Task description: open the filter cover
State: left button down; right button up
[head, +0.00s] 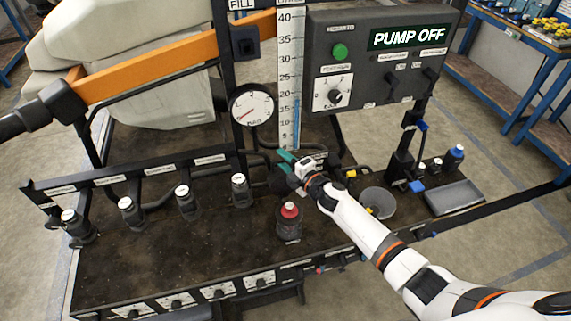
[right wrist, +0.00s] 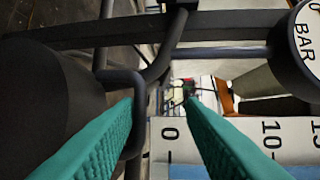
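My right gripper (head: 281,160) reaches in from the lower right over the work table. Its two teal fingers are apart with nothing between them, as the right wrist view (right wrist: 160,120) shows. A dark rounded housing (head: 283,183) sits just below and left of the gripper; it may be the filter. A large dark round body (right wrist: 50,95), perhaps the same housing, fills the left of the right wrist view, beside one finger. I cannot tell whether they touch. No cover is clearly distinguishable; the arm hides part of this area. My left gripper is not in view.
A dark canister with a red top (head: 289,222) stands in front of the housing. The level scale (head: 290,80) and pressure gauge (head: 253,105) stand behind. Several nozzles line the left.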

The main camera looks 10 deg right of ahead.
jog(key=shift+w+r, duration=0.1)
jog(key=shift+r, duration=0.05)
jog(key=shift+s+d, duration=0.15)
jog(key=shift+s, duration=0.1)
jog(key=f+v, duration=0.1)
jog(key=v, duration=1)
jog(key=shift+s+r+b, duration=0.3)
jog(key=shift+r+b, duration=0.05)
jog(key=shift+b, duration=0.05)
